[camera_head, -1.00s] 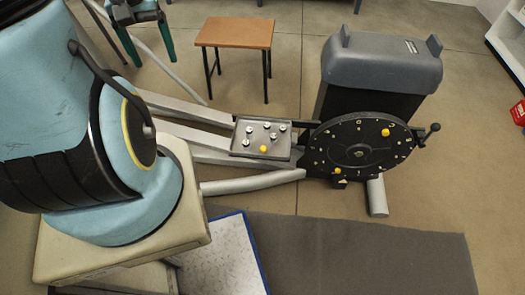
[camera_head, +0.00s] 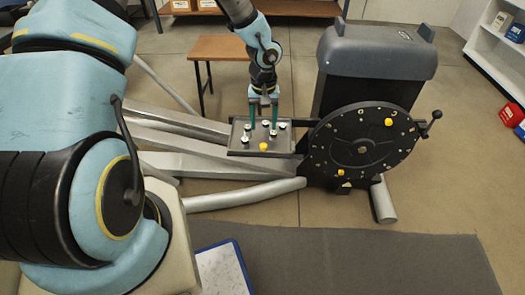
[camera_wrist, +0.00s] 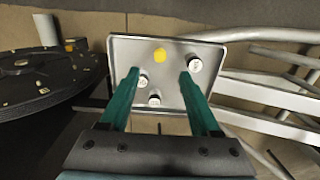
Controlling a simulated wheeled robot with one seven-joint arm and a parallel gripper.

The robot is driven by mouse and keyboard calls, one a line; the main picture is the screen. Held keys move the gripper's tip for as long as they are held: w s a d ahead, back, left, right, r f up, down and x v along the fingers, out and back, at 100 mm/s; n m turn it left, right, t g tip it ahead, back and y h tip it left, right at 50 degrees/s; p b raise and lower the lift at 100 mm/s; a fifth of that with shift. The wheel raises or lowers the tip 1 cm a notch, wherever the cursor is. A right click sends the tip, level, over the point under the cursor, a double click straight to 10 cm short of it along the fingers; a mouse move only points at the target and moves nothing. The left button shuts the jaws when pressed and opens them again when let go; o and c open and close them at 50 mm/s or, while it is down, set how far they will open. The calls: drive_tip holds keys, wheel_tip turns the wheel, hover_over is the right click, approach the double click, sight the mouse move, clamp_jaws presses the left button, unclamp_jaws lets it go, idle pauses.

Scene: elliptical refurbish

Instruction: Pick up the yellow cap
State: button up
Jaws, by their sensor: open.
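A yellow cap (camera_head: 263,147) sits on the grey metal tray (camera_head: 238,150), near its front edge. In the wrist view the cap (camera_wrist: 160,55) lies toward the far side of the tray (camera_wrist: 120,43), ahead of the gap between my fingers. Several small white-topped pieces (camera_head: 265,123) stand around it on the tray. My gripper (camera_head: 263,126) with its green fingers is open and empty, just over the tray behind the cap. It also shows in the wrist view (camera_wrist: 160,75). Its fingers partly hide some of the small pieces.
A black disc (camera_head: 345,160) with a crank handle stands right of the tray and bears two yellow pieces (camera_head: 388,122). A grey-topped housing (camera_head: 375,50) rises behind it. A wooden stool (camera_head: 215,47) stands behind left. Grey rails run left of the tray.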

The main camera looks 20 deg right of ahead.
sight(264, 145)
wheel_tip(264, 145, down, 9)
drive_tip(key=shift+r, duration=0.1)
drive_tip(key=shift+w, duration=0.1)
idle(0.3)
clamp_jaws()
idle(0.4)
